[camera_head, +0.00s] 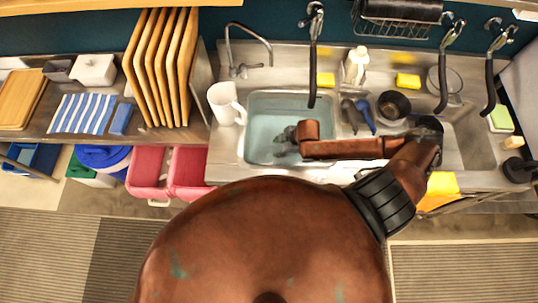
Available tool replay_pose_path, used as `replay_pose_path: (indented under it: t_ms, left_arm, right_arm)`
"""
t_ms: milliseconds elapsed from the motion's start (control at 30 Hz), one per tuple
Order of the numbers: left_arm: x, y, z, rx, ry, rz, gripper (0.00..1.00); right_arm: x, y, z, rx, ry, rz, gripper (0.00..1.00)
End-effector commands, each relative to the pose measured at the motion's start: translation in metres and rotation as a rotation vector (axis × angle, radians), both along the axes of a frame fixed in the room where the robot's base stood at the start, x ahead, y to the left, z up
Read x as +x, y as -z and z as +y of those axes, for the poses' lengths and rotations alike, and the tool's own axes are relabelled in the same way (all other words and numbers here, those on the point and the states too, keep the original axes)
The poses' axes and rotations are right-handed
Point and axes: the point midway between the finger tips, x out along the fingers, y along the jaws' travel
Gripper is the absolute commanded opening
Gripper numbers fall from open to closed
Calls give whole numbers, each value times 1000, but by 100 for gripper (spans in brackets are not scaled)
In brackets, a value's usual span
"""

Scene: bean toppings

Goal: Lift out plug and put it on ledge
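The sink basin (258,105) holds clear, bluish water. My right arm reaches across the counter from the lower middle and bends back left over the basin. My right gripper (286,139) is a small dark shape at the arm's end, over or in the water near the basin's middle; its depth is unclear. Its fingers are too small and dark to tell open from shut. I cannot make out the plug; it may be hidden by the gripper and wrist. The metal ledge (225,150) around the basin is bare at its left front. My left gripper is not in view.
A white jug (226,103) stands left of the basin, below a curved faucet (250,42). Dark and blue utensils (363,116), a dark cup (393,104) and a white bottle (356,65) stand to the right. Hanging hoses (312,75) reach down behind the basin.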

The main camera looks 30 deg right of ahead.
Motion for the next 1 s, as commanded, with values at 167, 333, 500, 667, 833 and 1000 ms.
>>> replay_pose_path:
  t_ms: [167, 333, 500, 667, 833, 1000]
  left_arm:
    - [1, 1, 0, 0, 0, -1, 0]
    - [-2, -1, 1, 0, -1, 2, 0]
    - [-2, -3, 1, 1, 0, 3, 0]
    - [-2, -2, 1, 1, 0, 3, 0]
    - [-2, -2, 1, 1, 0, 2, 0]
    - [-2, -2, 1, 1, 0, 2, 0]
  right_arm:
    - [5, 16, 2, 1, 5, 0, 36]
    - [10, 31, 4, 1, 9, 0, 36]
    - [19, 56, 9, 0, 6, 0, 36]
    - [24, 70, 13, 1, 4, -1, 36]
    - [25, 71, 13, 0, 3, -1, 36]
    - [25, 71, 13, 0, 2, 0, 30]
